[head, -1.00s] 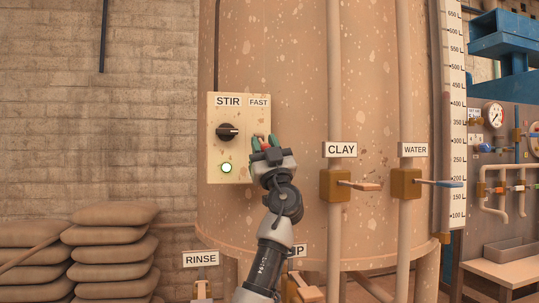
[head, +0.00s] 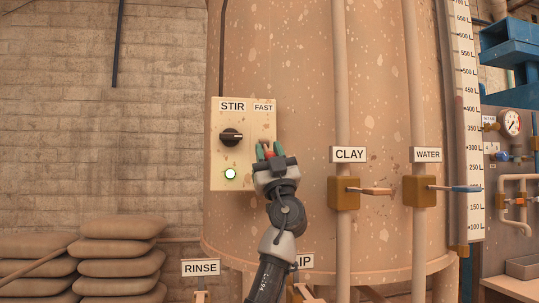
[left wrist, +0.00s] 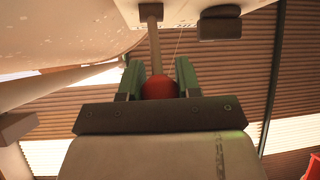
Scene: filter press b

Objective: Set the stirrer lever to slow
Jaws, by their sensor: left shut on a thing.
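The stir panel (head: 222,160) is a cream box on the big tank, with a STIR sign, a FAST label, a black knob (head: 231,138) and a lit round lamp (head: 230,173). The stirrer lever's red ball (left wrist: 159,88) is between the green fingers of my left gripper (left wrist: 159,80), with its thin rod (left wrist: 155,45) running to the panel. In the head view my left gripper (head: 269,151) is at the panel's right side, shut on the red ball and below the FAST label. It hides the lower right of the panel. My right gripper is not in view.
To the right, the CLAY valve (head: 344,193) and WATER valve (head: 420,191) stand on vertical pipes with handles sticking out. RINSE (head: 201,268) and another partly hidden sign are below. Stacked sacks (head: 120,257) lie at lower left.

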